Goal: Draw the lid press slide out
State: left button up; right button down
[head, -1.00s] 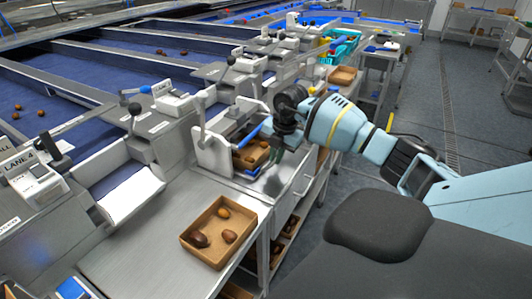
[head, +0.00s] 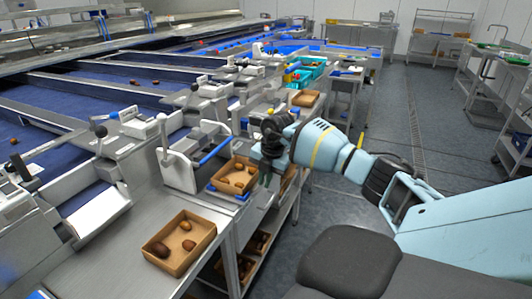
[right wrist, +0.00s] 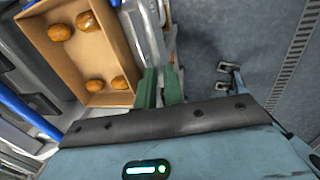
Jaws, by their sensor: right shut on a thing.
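The lid press (head: 180,160) stands on the steel bench, a pale frame with a blue-gripped lever (head: 215,152). A cardboard box with several dates (head: 222,189) sits on the lid press slide (head: 240,197), out in front of the press frame on the aisle side. The box also shows in the right wrist view (right wrist: 118,45). My right gripper (head: 264,181) is at the slide's aisle-side end, beside the box. Its green fingers (right wrist: 160,88) are shut on the slide's front end; the exact contact is partly hidden. My left gripper is out of view.
Another open box (head: 205,245) with dates stands nearer on the bench. Blue conveyor lanes run at the left. Shelves with boxes (head: 262,240) lie under the bench edge. The aisle floor (head: 400,140) at the right is free.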

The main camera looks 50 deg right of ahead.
jog(key=shift+s+d+f, duration=0.1)
jog(key=shift+s, duration=0.05)
dwell(0.3)
jog(key=c, duration=1.8)
grip_release()
jog(key=shift+s, duration=0.1)
jog(key=r, duration=0.2)
jog(key=s+r, duration=0.1)
jog(key=r, duration=0.5)
jog(key=shift+s+d, duration=0.15)
jog(key=shift+d, duration=0.05)
jog(key=shift+f, duration=0.1)
